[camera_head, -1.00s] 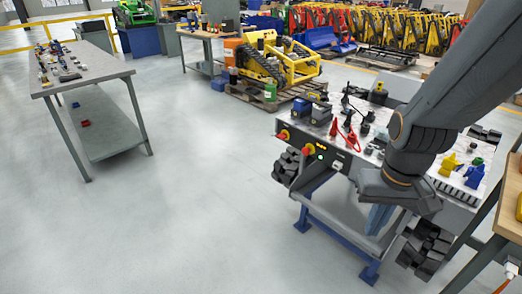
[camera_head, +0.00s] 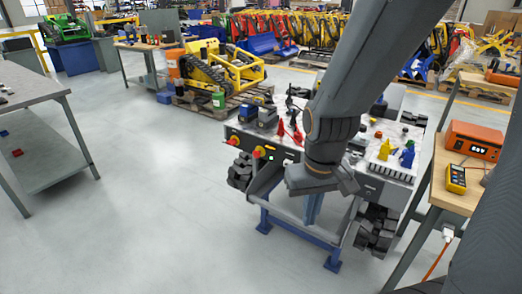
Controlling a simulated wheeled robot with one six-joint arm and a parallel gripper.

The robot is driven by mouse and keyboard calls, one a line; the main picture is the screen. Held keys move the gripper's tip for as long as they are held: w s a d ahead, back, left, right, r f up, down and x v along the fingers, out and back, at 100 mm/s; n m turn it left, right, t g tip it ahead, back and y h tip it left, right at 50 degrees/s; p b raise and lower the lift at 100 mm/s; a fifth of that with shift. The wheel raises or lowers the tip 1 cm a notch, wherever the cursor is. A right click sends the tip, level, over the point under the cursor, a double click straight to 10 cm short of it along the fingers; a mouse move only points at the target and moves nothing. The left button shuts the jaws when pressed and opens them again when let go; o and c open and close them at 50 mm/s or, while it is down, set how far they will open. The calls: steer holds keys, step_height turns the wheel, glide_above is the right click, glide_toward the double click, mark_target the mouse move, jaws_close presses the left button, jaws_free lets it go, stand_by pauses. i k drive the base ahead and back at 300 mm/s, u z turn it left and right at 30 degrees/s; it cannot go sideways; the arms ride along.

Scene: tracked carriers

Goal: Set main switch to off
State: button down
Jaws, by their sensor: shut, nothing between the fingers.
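The dark front panel of the tracked carrier carries two red-and-yellow controls. One control (camera_head: 233,140) is at the panel's left end, and a red knob (camera_head: 257,153) is to its right. I cannot tell which is the main switch or how either is set. A small green light (camera_head: 271,157) is just right of the red knob. My gripper (camera_head: 313,210) is shut and empty, with bluish fingers pointing down. It appears in front of the carrier, right of and below both controls, apart from them. My arm hides part of the panel and top.
The carrier (camera_head: 265,190) has black tracks and a blue stand, with several parts on top. A wooden bench (camera_head: 460,190) with an orange device (camera_head: 473,140) and yellow meter (camera_head: 456,179) stands at right. A grey table (camera_head: 35,85) is at left. The floor between is clear.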

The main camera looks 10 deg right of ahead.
mark_target(233, 141)
steer(key=u, duration=0.05)
steer(key=k, duration=0.5)
steer(key=u, duration=1.65)
steer(key=i, duration=1.35)
steer(key=z, duration=2)
